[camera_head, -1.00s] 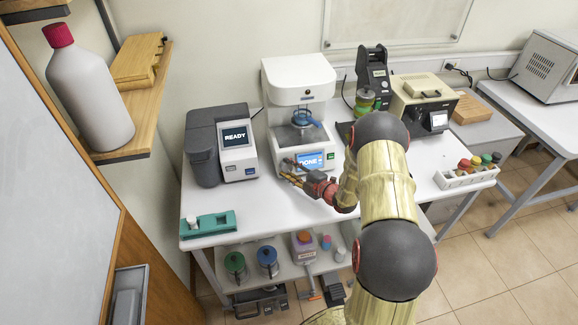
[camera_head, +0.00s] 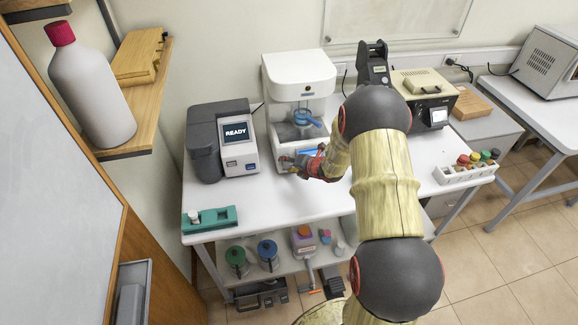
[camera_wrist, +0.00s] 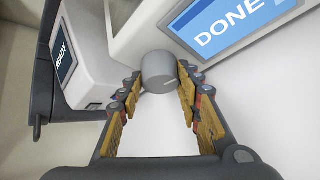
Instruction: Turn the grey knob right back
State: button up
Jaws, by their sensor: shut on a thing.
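In the head view my gripper (camera_head: 290,163) is at the lower front of the tester.
A grey and white device (camera_head: 222,145) showing READY stands close on the left. A teal tray (camera_head: 210,219) lies at the table's front left. A rack of coloured-cap bottles (camera_head: 466,173) stands at the right edge. The table's front middle is clear.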

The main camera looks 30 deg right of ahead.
jog(key=n+b, duration=0.1)
jog(key=b, duration=0.1)
jog(key=n+h+b, duration=0.1)
jog(key=shift+a+f+g+b, duration=0.15)
jog(key=shift+f+g+b, duration=0.2)
jog(key=shift+g, duration=0.05)
jog(key=n+g+h+b, duration=0.1)
jog(key=n+h+b, duration=0.1)
jog(key=b, duration=0.4)
jog(key=n+h+b, duration=0.1)
jog(key=n+b, duration=0.1)
jog(key=b, duration=0.2)
jog(key=shift+a+h+b, duration=0.1)
jog(key=shift+h+b, duration=0.2)
jog(key=n+h+b, duration=0.1)
jog(key=n+b, duration=0.1)
jog(key=shift+g+h+b, duration=0.3)
jog(key=shift+b, duration=0.1)
jog(key=n+h+b, duration=0.2)
jog(key=n, duration=0.1)
jog(key=shift+a, duration=0.1)
jog(key=shift+r+n+h+b, duration=0.1)
jog(key=shift+n+h+b, duration=0.55)
jog(key=shift+n+h, duration=0.6)
jog(key=shift+n, duration=0.25)
jog(key=o, duration=1.1)
jog(key=shift+c, duration=0.2)
jog(key=shift+o, duration=0.5)
jog(key=shift+w+r, duration=0.1)
